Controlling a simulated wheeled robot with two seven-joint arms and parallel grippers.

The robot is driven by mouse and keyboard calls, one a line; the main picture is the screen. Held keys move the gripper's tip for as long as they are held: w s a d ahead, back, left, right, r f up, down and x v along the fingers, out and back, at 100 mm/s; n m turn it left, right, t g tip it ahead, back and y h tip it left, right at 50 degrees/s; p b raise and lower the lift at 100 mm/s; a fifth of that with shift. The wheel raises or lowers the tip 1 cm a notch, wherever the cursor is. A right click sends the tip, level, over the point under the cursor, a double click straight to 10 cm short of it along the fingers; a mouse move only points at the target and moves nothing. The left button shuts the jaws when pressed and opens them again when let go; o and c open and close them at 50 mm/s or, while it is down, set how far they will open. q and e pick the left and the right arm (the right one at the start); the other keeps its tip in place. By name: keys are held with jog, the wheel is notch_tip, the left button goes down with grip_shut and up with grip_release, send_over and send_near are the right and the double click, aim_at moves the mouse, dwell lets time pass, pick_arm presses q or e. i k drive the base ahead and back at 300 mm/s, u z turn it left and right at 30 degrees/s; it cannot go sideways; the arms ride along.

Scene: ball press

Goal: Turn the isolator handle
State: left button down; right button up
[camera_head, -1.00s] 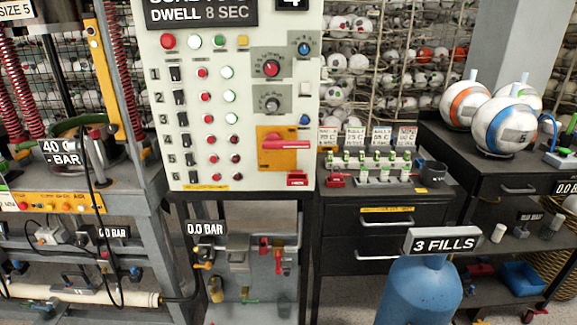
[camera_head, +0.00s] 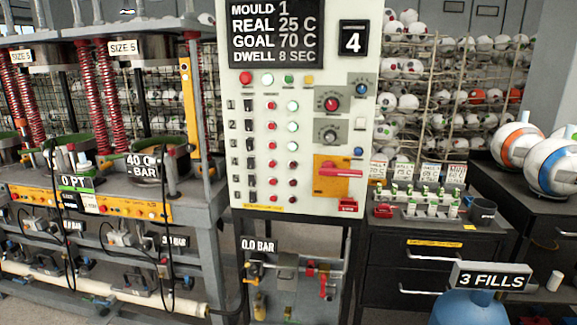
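The isolator handle (camera_head: 341,172) is a red bar on a yellow-orange plate (camera_head: 325,188) at the lower right of the white control panel (camera_head: 262,140). The handle lies about horizontal and points right. Neither of my grippers shows in the head view, and nothing touches the handle. The panel's display (camera_head: 275,33) reads mould 1, real 25 C, goal 70 C, dwell 8 sec.
Left of the panel stands a press bench (camera_head: 193,213) with red springs. Right of it is a black drawer cabinet (camera_head: 400,250) with a rack of small valves on top.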

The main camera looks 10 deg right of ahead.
aim_at(328, 168)
jog(key=u, duration=0.35)
jog(key=i, duration=0.8)
jog(key=z, duration=0.4)
jog(key=i, duration=0.65)
jog(key=z, duration=0.55)
